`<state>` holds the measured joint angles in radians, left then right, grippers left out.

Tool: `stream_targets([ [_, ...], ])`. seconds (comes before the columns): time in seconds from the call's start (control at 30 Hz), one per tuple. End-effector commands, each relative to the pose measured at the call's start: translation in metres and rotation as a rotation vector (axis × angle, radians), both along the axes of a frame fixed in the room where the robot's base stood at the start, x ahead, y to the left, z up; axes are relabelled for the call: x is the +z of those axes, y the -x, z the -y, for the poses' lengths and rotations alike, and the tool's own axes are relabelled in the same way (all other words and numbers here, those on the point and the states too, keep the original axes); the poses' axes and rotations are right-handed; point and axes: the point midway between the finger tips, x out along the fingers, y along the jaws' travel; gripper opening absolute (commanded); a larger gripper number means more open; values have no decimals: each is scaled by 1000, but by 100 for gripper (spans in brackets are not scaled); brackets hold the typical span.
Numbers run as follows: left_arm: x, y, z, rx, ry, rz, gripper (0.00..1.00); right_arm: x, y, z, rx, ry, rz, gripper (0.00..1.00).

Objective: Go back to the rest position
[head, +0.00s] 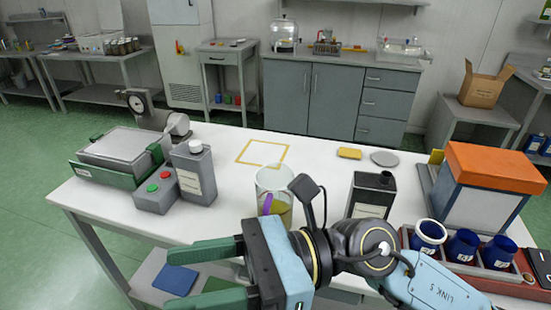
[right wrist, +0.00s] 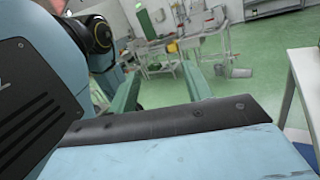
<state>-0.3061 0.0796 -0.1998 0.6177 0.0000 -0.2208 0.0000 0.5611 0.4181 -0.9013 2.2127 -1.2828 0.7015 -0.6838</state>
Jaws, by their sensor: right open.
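My right gripper (head: 172,279) reaches in from the right over the table's front edge. Its two green fingers point left and stand apart, with nothing between them. In the right wrist view, the fingers (right wrist: 160,85) are also spread and empty, with the green floor beyond. My left gripper shows in neither view. The white worktable (head: 230,205) lies behind the right gripper. A clear beaker (head: 272,190) with yellowish liquid and a purple item stands just behind my right wrist.
On the table are a grey bottle (head: 195,175), a button box (head: 155,193), a dark canister (head: 371,196), a grey box with orange lid (head: 480,190) and a rack of blue cups (head: 463,246). A yellow outlined square (head: 262,153) is empty. A low shelf holds a blue cloth (head: 175,281).

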Motion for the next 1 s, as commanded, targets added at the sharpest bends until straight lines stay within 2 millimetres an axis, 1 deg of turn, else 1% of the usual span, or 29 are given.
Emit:
stream_targets([
  [0.03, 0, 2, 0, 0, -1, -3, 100, 20, -10, 4, -57, -110, -147, 50],
  [0.07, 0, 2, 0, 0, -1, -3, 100, 32, -18, 8, -92, -174, -234, 50],
  [0.1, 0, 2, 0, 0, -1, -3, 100, 45, -31, 16, -140, -257, -351, 50],
  [0.17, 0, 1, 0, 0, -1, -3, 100, 58, -53, 32, -211, -376, -530, 50],
  [0.2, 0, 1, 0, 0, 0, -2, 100, 63, -69, 44, -259, -454, -651, 50],
  [0.27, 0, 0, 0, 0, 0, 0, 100, 64, -93, 66, -332, -567, -834, 50],
  [0.3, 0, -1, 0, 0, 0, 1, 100, 60, -109, 82, -382, -641, -958, 50],
  [0.37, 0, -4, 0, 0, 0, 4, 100, 47, -132, 107, -459, -748, -1142, 50],
  [0.4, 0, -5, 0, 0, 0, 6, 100, 34, -145, 125, -509, -818, -1266, 50],
  [0.47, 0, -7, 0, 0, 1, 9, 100, 9, -160, 151, -590, -919, -1449, 50],
  [0.5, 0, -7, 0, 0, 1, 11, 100, -11, -167, 168, -644, -985, -1571, 50],
  [0.57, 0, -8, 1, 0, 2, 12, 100, -46, -173, 193, -731, -1083, -1753, 50],
  [0.6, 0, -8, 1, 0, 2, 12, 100, -71, -172, 208, -791, -1145, -1872, 50],
  [0.67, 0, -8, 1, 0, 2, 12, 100, -109, -165, 230, -885, -1240, -2049, 50],
  [0.7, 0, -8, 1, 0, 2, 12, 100, -136, -156, 243, -953, -1299, -2162, 50],
  [0.77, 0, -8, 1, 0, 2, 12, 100, -173, -138, 258, -1052, -1381, -2321, 50],
  [0.8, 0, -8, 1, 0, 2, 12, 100, -194, -124, 267, -1117, -1427, -2415, 50],
  [0.83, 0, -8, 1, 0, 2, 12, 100, -209, -113, 272, -1163, -1460, -2479, 50],
  [0.87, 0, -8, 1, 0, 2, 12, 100, -222, -102, 276, 1180, 1452, 2474, 50],
  [0.9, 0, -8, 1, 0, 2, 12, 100, -237, -87, 281, 1162, 1399, 2392, 50],
  [0.97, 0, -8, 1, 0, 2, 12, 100, -256, -65, 287, 1144, 1328, 2284, 50],
  [1.0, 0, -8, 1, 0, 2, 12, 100, -267, -49, 290, 1131, 1283, 2215, 50],
])
